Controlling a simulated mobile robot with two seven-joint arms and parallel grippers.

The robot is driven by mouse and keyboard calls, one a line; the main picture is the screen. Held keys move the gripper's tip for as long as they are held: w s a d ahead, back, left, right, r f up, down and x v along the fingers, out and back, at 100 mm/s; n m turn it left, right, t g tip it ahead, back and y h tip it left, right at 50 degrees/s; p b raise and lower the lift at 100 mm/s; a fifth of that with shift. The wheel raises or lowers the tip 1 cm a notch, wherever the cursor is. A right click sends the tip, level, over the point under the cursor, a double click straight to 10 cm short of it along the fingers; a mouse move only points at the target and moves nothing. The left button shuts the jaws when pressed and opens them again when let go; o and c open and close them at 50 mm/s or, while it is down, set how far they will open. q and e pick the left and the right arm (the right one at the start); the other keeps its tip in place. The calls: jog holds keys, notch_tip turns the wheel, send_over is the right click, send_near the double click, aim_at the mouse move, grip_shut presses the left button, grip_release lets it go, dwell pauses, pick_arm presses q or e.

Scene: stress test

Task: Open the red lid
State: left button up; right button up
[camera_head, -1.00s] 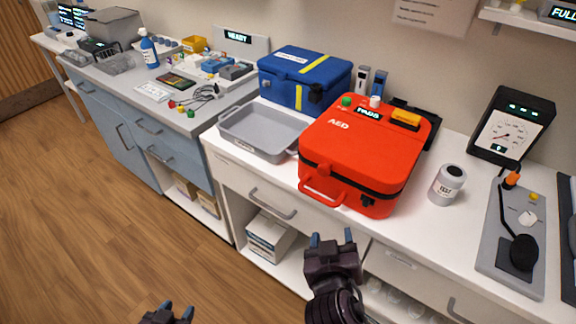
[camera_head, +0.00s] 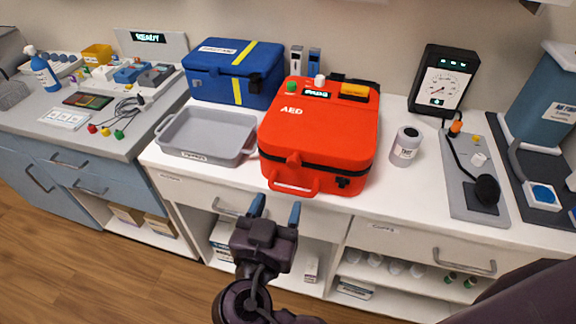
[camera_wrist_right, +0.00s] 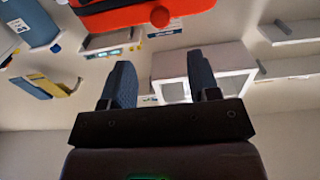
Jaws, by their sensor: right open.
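The red AED case (camera_head: 345,172) stands on the white counter, with its red lid (camera_head: 325,130) down. A red knob (camera_head: 293,160) shows on the lid's front edge, and a red handle (camera_head: 292,188) is on the case front below it. My right gripper (camera_head: 276,209) is open and empty, just in front of the case and apart from it, fingers pointing toward the handle. In the right wrist view, the open fingers (camera_wrist_right: 160,82) show with nothing between them; the red front edge and round knob (camera_wrist_right: 160,16) are at the top. My left gripper is not in view.
A grey tray (camera_head: 172,147) sits left of the case, close beside it. A blue box (camera_head: 205,75) stands behind the tray. Drawer handles (camera_head: 465,264) jut from the counter front.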

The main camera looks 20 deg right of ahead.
aim_at(293, 164)
jog(key=p+x, duration=0.1)
jog(key=x, duration=0.8)
jog(key=shift+w+d, duration=0.2)
jog(key=shift+w, duration=0.15)
grip_shut()
